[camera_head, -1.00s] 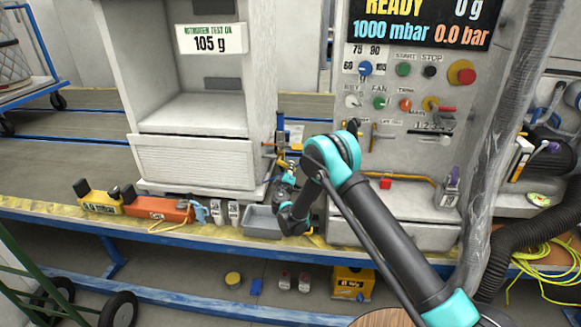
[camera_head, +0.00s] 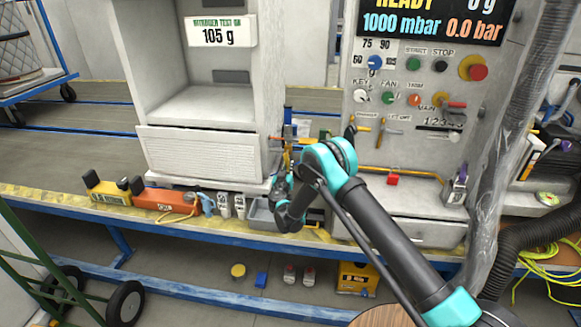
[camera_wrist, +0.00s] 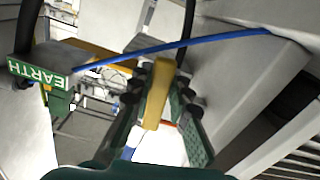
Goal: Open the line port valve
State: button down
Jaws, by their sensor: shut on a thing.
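A yellow lever handle (camera_wrist: 155,95), which I take to be the line port valve's, stands between my gripper's (camera_wrist: 163,82) two dark green fingers in the wrist view. The gripper is shut on it. The valve body beneath is mostly hidden by the fingers. In the head view my gripper (camera_head: 281,187) is at the gap between the white cabinet and the control console, low over the bench. The handle is too small and covered to make out there.
The white cabinet (camera_head: 205,155) and the grey console (camera_head: 425,150) flank the gripper. A grey tray (camera_head: 260,214) sits on the bench below.

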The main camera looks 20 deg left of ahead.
jog(key=shift+s+a+f+m, duration=0.2)
jog(key=shift+a+m, duration=0.25)
jog(key=shift+m, duration=0.55)
jog(key=c, duration=1.4)
grip_release()
jog(key=shift+r, duration=0.1)
jog(key=shift+s, duration=0.1)
jog(key=v, duration=1.2)
